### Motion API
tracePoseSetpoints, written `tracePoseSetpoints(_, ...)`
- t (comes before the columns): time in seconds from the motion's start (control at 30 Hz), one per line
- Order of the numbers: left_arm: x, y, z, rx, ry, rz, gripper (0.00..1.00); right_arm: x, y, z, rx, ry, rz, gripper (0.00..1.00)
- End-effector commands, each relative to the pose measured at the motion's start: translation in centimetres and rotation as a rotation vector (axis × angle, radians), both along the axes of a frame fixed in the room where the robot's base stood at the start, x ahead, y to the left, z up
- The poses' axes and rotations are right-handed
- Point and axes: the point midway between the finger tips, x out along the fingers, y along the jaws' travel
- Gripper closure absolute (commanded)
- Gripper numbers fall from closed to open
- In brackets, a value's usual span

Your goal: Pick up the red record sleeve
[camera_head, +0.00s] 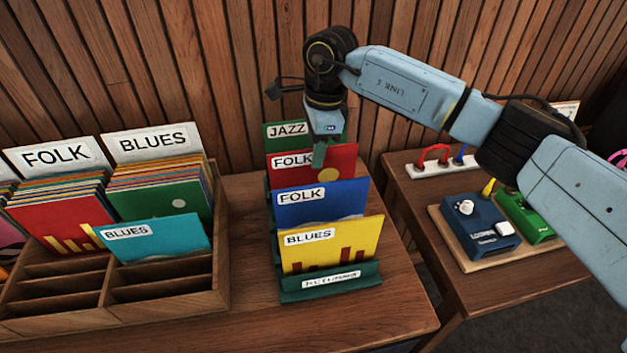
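A red record sleeve (343,166) with a FOLK label and a yellow dot stands in a green rack (330,284). It is behind a blue FOLK sleeve (318,203) and a yellow BLUES sleeve (331,243), and in front of a green JAZZ sleeve (283,137). The blue sleeve hides its lower part. My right gripper (319,156) points down at the red sleeve's top edge and overlaps it in the picture. I cannot tell whether its fingers are closed on the sleeve. My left gripper is out of view.
A wooden crate (221,250) at left holds several sleeves, including another red one (57,222). At right, a second table (405,183) bears a blue pedal (478,228) and a green pedal (526,216). A slatted wood wall (230,60) stands close behind.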

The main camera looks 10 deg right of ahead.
Motion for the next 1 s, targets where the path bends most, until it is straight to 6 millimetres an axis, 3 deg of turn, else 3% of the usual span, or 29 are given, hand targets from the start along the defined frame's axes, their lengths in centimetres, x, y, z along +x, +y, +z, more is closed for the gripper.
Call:
tracePoseSetpoints(0.2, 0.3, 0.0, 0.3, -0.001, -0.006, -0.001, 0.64, 0.2, 0.6, -3.4, 0.0, 0.005, 0.0, 0.7)
tracePoseSetpoints(0.3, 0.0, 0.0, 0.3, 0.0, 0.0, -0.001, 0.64, 0.2, 0.6, -4.1, 0.0, 0.002, -0.001, 0.7)
tracePoseSetpoints(0.5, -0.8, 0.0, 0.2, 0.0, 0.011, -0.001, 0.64, 0.2, 0.6, -4.1, 0.0, 0.001, 0.0, 0.71)
tracePoseSetpoints(0.73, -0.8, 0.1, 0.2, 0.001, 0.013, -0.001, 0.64, 0.2, 0.6, -4.1, 0.0, 0.001, -0.001, 1.0)
tracePoseSetpoints(1.0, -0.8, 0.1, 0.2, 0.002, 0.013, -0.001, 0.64, 0.2, 0.6, -4.0, 0.0, 0.001, -0.001, 1.0)
